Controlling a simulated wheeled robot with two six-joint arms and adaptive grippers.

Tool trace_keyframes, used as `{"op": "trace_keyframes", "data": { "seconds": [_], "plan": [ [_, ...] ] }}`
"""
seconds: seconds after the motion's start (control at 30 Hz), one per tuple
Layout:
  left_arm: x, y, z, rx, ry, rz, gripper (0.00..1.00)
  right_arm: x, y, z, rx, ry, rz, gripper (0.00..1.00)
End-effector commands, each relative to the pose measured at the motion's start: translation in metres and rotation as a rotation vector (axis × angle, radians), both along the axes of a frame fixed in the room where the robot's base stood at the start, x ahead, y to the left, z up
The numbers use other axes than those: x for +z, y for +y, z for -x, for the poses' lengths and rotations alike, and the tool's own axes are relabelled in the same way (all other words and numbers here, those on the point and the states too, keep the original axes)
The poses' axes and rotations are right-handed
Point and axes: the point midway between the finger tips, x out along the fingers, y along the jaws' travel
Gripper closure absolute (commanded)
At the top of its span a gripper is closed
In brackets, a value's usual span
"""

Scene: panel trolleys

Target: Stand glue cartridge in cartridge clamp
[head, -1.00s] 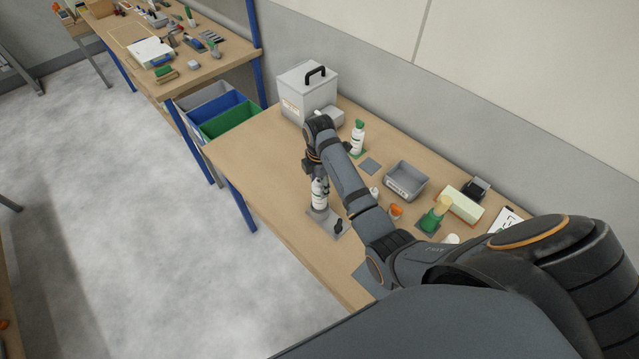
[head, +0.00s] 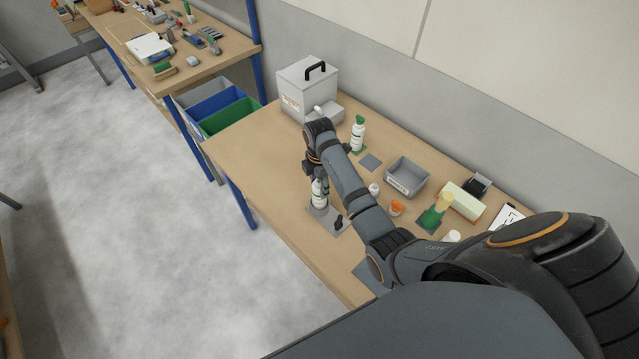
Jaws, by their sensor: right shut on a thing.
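The white glue cartridge (head: 319,194) stands upright in the head view, near the front edge of the bench. My right gripper (head: 318,178) is shut on its upper part from above. The cartridge's lower end is at the grey base plate of the cartridge clamp (head: 328,225), which has a small dark lever (head: 339,221) at its right. I cannot tell whether the cartridge touches the plate or is seated. My right forearm hides part of the bench behind it. My left gripper is not in view.
Behind stand a grey box with a black handle (head: 300,85) and a white bottle with a green cap (head: 358,135). To the right are a grey bin (head: 407,178), an orange-topped jar (head: 397,208) and a green-based brush (head: 433,217). The bench's left end (head: 245,145) is clear.

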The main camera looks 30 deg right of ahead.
Motion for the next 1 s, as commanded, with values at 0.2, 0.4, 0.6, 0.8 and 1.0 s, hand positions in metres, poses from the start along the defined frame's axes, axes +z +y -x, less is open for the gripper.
{"op": "trace_keyframes", "data": {
  "seconds": [0.2,0.4,0.6,0.8,1.0],
  "plan": [
    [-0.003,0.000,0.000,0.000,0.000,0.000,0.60,-0.006,0.000,0.000,0.000,-0.001,0.000,1.00],
    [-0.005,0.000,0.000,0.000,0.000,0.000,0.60,-0.011,0.000,0.000,0.000,0.000,0.000,1.00],
    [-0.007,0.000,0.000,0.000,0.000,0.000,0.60,-0.016,0.000,0.000,0.000,0.000,0.000,1.00],
    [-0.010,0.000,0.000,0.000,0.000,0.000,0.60,-0.021,0.000,0.000,0.000,-0.001,0.000,1.00],
    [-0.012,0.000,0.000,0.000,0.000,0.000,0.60,-0.026,0.000,0.000,0.000,-0.001,0.000,1.00]
  ]
}}
